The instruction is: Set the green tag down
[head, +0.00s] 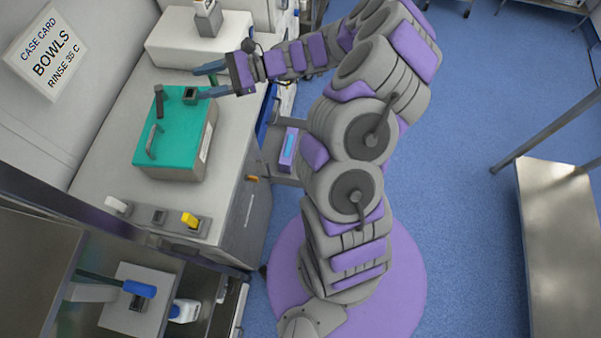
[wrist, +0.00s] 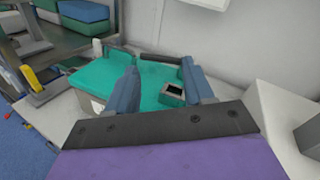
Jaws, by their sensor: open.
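My gripper (head: 200,81) is open, with its two blue fingers apart over the far right part of a teal-lidded box (head: 178,146). In the wrist view, the open fingers (wrist: 160,72) reach over the teal lid (wrist: 92,77), with nothing seen held between them. A small dark square holder (head: 190,95) sits on the lid by the fingers. It also shows in the wrist view (wrist: 172,92), just inside the right finger. I cannot make out a separate green tag; whether one sits in that holder is unclear.
A grey strip (head: 158,216) on the bench front holds a white piece (head: 117,205) and a yellow piece (head: 190,219). A white case (head: 172,45) stands behind. A card (head: 50,52) reads "BOWLS".

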